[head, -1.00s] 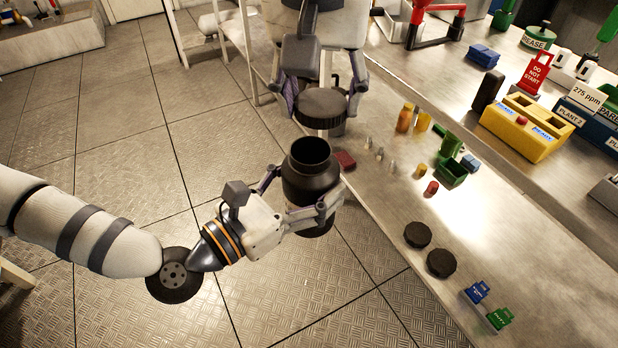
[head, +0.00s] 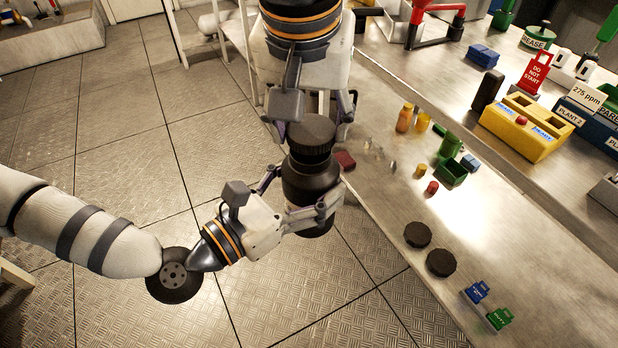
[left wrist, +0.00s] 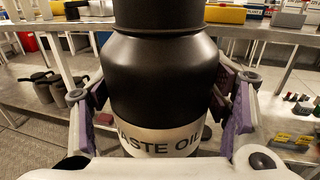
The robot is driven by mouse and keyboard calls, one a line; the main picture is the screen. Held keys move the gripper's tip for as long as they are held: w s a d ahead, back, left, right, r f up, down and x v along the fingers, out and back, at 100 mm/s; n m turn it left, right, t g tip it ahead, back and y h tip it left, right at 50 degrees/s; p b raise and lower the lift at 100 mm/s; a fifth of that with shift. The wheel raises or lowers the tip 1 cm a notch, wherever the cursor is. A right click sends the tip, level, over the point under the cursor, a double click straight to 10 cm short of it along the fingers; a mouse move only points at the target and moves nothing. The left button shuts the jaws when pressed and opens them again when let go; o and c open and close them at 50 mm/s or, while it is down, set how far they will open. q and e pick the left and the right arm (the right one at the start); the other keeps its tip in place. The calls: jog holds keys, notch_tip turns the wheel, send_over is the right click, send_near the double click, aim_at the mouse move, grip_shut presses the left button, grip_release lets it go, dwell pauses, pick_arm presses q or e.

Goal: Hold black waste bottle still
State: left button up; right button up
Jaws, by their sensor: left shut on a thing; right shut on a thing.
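The black waste bottle (head: 309,178) stands upright in the middle of the head view, held off the table's edge over the floor. My left gripper (head: 312,212) is shut around its lower body. In the left wrist view the bottle (left wrist: 163,75) fills the middle, with a pale label reading "WASTE OIL" and purple finger pads on both sides. My right gripper (head: 311,112) comes in from the top, shut on the black lid (head: 312,132). The lid sits at the bottle's mouth and hides it; I cannot tell whether it is threaded on.
The metal bench (head: 520,255) runs along the right. It carries two black caps (head: 417,234), a green holder (head: 450,172), small bottles (head: 404,118), a dark red block (head: 345,160) and blue and green tags (head: 478,291). A yellow case (head: 526,127) sits further back. The floor at left is open.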

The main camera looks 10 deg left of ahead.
aim_at(310, 189)
jog(key=shift+s, duration=0.15)
dwell(0.6)
jog(key=shift+f, duration=0.85)
jog(key=shift+f, duration=0.5)
